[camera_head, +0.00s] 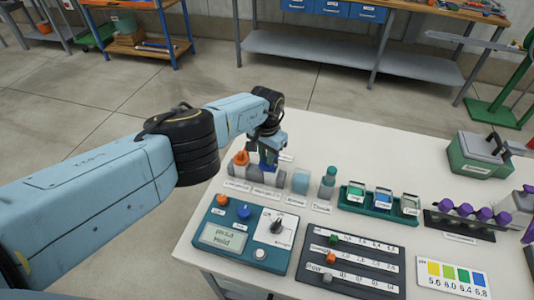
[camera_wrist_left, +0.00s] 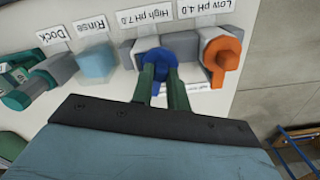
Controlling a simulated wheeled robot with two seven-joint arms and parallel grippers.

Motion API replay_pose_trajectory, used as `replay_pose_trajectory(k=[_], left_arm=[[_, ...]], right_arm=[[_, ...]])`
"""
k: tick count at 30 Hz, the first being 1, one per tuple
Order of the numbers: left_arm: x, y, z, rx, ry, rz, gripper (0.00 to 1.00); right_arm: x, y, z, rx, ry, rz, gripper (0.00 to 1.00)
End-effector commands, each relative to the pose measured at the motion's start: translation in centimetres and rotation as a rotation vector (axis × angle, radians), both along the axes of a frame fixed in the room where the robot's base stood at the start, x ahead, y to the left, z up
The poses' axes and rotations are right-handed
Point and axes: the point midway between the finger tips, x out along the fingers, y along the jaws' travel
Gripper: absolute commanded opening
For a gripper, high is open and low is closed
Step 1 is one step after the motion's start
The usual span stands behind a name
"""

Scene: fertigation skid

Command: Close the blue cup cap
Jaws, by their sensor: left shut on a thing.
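The blue cup cap (camera_wrist_left: 160,63) is at the cup labelled "High pH 7.0". My left gripper (camera_wrist_left: 161,78) is shut on it, with one green finger on each side. In the head view the blue cap (camera_head: 267,168) is mostly hidden beneath my left gripper (camera_head: 268,156), which comes down from above. Its grey cup (camera_wrist_left: 180,44) shows partly behind the fingers in the left wrist view. I cannot tell how far the cap is turned or seated. My right gripper is in neither view.
An orange-capped cup (camera_wrist_left: 221,55) labelled "Low pH 4.0" stands close beside the blue one. On the other side are a pale blue rinse cup (camera_head: 300,181) and a docked teal probe (camera_head: 327,183). A controller panel (camera_head: 240,236) lies in front on the white table (camera_head: 340,140).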

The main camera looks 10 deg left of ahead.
Motion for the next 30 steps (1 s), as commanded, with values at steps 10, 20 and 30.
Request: replay_pose_trajectory(k=[10, 20, 30], left_arm=[[0.1, -0.1, 0.1, -0.002, -0.004, -0.001, 0.25], [0.0, 0.0, 0.0, -0.001, -0.002, -0.001, 0.38], [0.0, 0.0, 1.5, 0.000, -0.001, -0.001, 0.38]], right_arm=[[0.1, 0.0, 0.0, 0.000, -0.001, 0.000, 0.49], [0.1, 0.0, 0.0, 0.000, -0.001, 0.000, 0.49], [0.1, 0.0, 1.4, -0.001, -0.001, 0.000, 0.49]])
